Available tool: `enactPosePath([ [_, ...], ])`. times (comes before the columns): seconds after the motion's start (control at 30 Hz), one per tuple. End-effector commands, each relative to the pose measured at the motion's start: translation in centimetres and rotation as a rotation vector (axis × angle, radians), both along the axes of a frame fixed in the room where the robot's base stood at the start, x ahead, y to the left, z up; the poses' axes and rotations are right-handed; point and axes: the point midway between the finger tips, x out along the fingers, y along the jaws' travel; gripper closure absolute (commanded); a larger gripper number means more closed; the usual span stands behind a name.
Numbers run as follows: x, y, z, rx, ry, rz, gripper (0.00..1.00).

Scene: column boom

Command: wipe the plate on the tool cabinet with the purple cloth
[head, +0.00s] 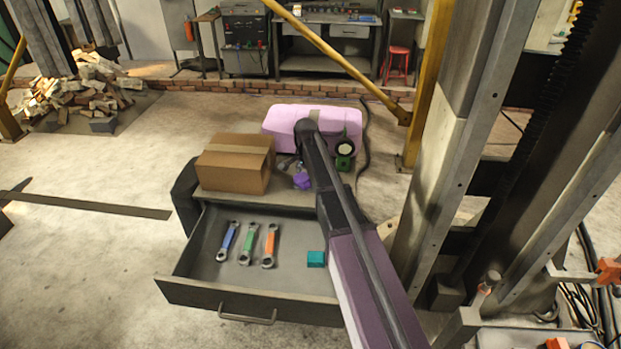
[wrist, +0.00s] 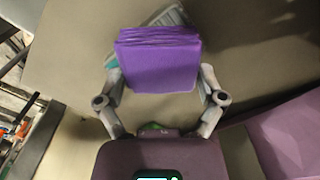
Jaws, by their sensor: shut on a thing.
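The purple cloth (wrist: 158,62), a folded block, is between the two fingers of my gripper (wrist: 160,85), which is shut on it. In the head view the cloth (head: 302,181) shows as a small purple patch beside my arm, over the top of the tool cabinet (head: 225,202). In the wrist view a pale grey piece (wrist: 172,17) shows past the cloth's far edge; it may be the plate, mostly hidden by the cloth. I cannot tell whether the cloth touches it. A teal bit shows at the cloth's left edge. My arm hides part of the cabinet top in the head view.
A cardboard box (head: 235,164) stands on the cabinet's left. The open drawer (head: 205,280) holds three wrenches (head: 246,244) and a teal block (head: 316,259). A bulky lilac case (head: 283,122) is behind.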

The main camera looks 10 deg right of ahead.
Motion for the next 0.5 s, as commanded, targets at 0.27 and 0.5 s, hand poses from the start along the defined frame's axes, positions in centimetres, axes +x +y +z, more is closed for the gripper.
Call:
enactPosePath([
  [0.27,0.1,0.24,-0.08,0.005,-0.002,0.001,0.5],
  [0.5,0.35,0.72,-0.05,0.005,-0.002,0.002,0.5],
])
